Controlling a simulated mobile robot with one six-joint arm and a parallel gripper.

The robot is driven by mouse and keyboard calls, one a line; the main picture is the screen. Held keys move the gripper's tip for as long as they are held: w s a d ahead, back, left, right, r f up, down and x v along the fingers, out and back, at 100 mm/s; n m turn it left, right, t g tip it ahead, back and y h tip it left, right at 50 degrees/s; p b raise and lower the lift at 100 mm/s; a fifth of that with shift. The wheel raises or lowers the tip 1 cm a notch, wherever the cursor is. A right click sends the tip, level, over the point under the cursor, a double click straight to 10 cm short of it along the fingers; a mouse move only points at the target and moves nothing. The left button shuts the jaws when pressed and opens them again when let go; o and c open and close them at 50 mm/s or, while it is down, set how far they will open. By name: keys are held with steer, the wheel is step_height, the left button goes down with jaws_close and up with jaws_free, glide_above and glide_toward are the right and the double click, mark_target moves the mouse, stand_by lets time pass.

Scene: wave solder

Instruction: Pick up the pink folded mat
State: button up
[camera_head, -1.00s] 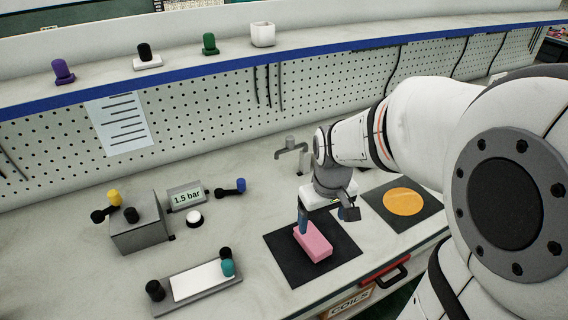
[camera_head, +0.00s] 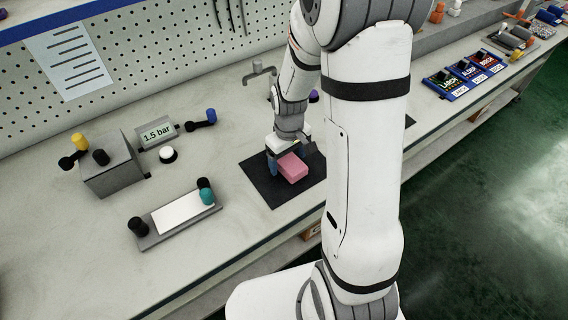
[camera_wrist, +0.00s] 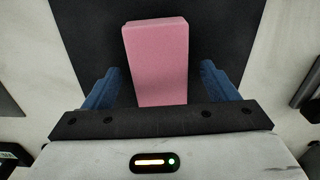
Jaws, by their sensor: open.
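The pink folded mat (camera_head: 293,167) is a small pink block lying on a black square pad (camera_head: 262,184) on the bench. In the wrist view the pink mat (camera_wrist: 157,62) stands lengthwise in the middle, its near end between my two blue fingers. My gripper (camera_head: 286,166) is just over the mat. In the wrist view my gripper (camera_wrist: 160,88) is open, with a gap between each finger and the mat's sides. The mat's near end is partly hidden by the gripper body.
A grey box with knobs (camera_head: 112,167), a 1.5 bar display (camera_head: 157,133) and a grey plate with a white top (camera_head: 178,216) stand left of the pad. A tap (camera_head: 259,71) rises behind. Labelled cases (camera_head: 466,71) lie far right.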

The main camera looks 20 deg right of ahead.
mark_target(288, 160)
steer(key=shift+f, duration=0.2)
steer(key=shift+c, duration=0.4)
steer(key=c, duration=1)
step_height(288, 160, up, 10)
steer(key=shift+r, duration=0.1)
